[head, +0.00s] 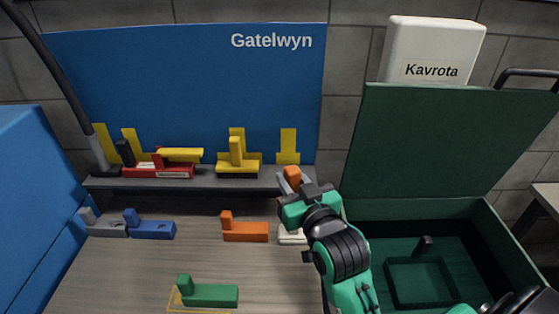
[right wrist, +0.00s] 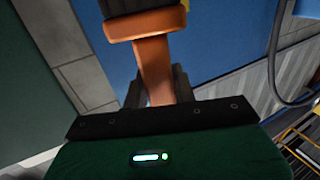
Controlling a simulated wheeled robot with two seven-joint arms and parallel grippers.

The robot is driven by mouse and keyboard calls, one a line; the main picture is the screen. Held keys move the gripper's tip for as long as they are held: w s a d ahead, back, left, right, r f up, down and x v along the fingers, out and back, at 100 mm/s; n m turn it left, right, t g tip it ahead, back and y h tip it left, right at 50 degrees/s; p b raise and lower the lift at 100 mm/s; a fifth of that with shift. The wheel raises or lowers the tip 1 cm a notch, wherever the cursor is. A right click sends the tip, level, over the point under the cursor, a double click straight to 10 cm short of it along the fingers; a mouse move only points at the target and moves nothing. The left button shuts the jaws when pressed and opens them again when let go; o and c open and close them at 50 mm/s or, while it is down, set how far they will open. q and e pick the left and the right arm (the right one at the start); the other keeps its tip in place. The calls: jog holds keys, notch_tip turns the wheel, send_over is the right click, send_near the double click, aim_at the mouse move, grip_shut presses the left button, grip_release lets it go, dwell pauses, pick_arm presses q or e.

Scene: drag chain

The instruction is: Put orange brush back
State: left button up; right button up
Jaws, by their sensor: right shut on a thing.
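My right gripper (head: 298,186) is shut on an orange brush (head: 292,175), near the right end of the grey shelf (head: 262,180). In the right wrist view the same brush (right wrist: 154,65) rises from between the jaws (right wrist: 158,95), with a dark part at its top. Whether it touches the shelf cannot be told. Behind it, a yellow shape (head: 288,143) shows on the blue board (head: 190,85). Another orange brush-shaped piece (head: 246,232) lies on the table. My left gripper is not in view.
Red (head: 175,171) and yellow (head: 238,163) pieces sit on the shelf. Grey (head: 106,228), blue (head: 150,229), white (head: 291,238) and green (head: 208,295) pieces lie on the table. An open green case (head: 480,225) stands at right. Bare table lies between the pieces.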

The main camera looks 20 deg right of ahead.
jog(key=w+d+p, duration=0.1)
jog(key=w+d, duration=0.2)
jog(key=w, duration=0.3)
jog(key=w+d+f+p, duration=0.1)
jog(key=w+d+p, duration=0.1)
jog(key=w, duration=0.4)
jog(key=w+d+p, duration=0.1)
jog(key=w+d, duration=0.2)
jog(key=w, duration=0.3)
jog(key=shift+w+d+f+p, duration=0.15)
jog(key=shift+d+f+p, duration=0.1)
jog(key=shift+d+p, duration=0.15)
notch_tip(320, 180, down, 4)
jog(key=shift+a+r+p, duration=0.15)
jog(key=shift+r+p, duration=0.1)
jog(key=shift+p, duration=0.35)
jog(key=shift+f+p, duration=0.4)
jog(key=shift+f, duration=0.15)
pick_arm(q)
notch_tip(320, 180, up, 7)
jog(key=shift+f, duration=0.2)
pick_arm(e)
jog(key=shift+f, duration=0.1)
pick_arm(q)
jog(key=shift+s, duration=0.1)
pick_arm(e)
jog(key=shift+f, duration=0.1)
